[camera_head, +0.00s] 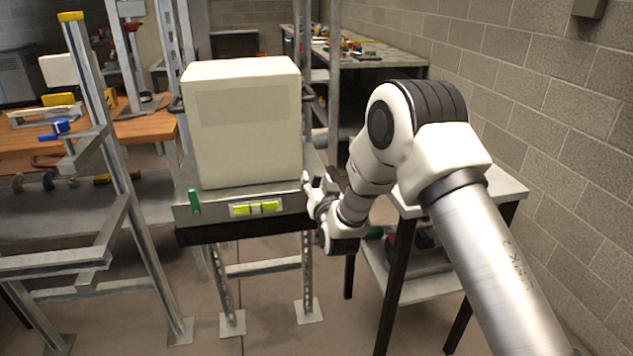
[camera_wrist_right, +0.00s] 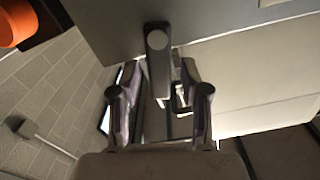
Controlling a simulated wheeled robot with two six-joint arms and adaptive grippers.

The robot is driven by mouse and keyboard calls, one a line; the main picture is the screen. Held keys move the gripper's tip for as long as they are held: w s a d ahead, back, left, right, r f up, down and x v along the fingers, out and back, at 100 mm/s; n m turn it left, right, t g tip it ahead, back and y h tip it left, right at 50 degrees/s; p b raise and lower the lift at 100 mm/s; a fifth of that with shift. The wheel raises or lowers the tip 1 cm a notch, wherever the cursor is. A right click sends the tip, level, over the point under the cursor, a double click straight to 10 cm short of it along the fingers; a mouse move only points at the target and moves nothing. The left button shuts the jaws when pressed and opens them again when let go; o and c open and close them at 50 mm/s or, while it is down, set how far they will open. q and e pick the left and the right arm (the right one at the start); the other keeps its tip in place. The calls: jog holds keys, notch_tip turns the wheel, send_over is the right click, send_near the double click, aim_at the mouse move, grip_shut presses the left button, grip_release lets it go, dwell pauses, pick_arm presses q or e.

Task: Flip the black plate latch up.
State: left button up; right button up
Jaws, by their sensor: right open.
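A dark grey plate-like lever with a rounded end (camera_wrist_right: 157,42), which looks like the latch, shows in the right wrist view. It hangs in front of a grey surface and lies between my fingers in the picture; I cannot tell whether they touch it. My right gripper (camera_wrist_right: 158,98) is open around its line. In the head view my right gripper (camera_head: 318,186) is at the right end of the metal shelf (camera_head: 222,207), beside the cream heater box (camera_head: 243,130). The latch is not clear in the head view. My left gripper is not in view.
A green handle (camera_head: 194,201) and a yellow-green level (camera_head: 256,208) are on the shelf's front. A small side table (camera_head: 497,184) stands on the right, below my right arm. A metal frame (camera_head: 108,150) stands at left. A block wall (camera_head: 540,110) bounds the right side.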

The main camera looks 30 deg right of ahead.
grip_shut()
jog(key=shift+a, duration=0.1)
jog(key=n, duration=0.1)
jog(key=a+n, duration=0.1)
jog(key=n, duration=0.1)
jog(key=shift+w, duration=0.1)
grip_release()
